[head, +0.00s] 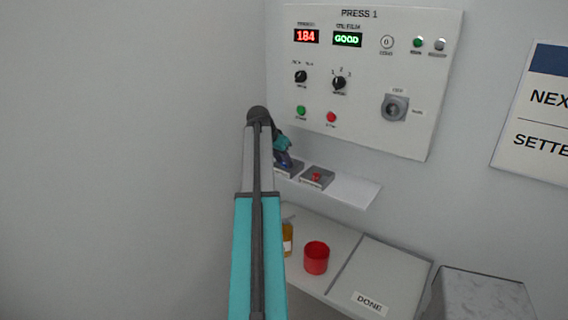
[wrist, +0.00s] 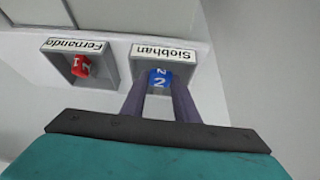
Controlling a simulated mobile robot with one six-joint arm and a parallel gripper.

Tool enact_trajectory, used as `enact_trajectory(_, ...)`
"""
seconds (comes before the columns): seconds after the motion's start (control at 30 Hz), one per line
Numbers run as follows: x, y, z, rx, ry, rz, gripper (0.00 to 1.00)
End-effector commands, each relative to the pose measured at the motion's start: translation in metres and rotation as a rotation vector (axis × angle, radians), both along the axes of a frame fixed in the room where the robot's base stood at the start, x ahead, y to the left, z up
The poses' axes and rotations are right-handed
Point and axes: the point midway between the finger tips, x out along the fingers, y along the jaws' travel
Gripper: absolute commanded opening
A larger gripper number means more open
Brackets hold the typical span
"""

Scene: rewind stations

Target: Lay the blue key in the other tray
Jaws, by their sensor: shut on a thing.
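The blue key (wrist: 160,76), marked 2, is at the grey tray labelled Siobhan (wrist: 137,68) in the wrist view. My gripper (wrist: 159,88) reaches to it with both dark fingers and is shut on it. I cannot tell whether the key touches the tray floor. The other tray, labelled Fernando (wrist: 108,68), stands beside it and holds a red key (wrist: 81,66) marked 1. In the head view my gripper (head: 284,160) is at the left tray, and the red key (head: 316,177) shows in the right one. The blue key is not clear there.
Both trays stand on a white shelf (head: 352,193) below the PRESS 1 panel (head: 365,60). A lower surface holds a red cup (head: 316,258), an amber bottle (head: 287,240) and a DONE area (head: 385,275). The shelf's right end is bare.

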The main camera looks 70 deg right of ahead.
Motion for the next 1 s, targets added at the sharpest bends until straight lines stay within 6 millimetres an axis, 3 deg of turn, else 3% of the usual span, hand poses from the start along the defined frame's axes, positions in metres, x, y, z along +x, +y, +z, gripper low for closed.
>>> enact_trajectory(0.3, 0.0, 0.001, -0.02, -0.001, 0.001, 0.001, 0.02)
enact_trajectory(1.0, 0.001, 0.001, -0.03, 0.001, -0.001, 0.001, 0.02)
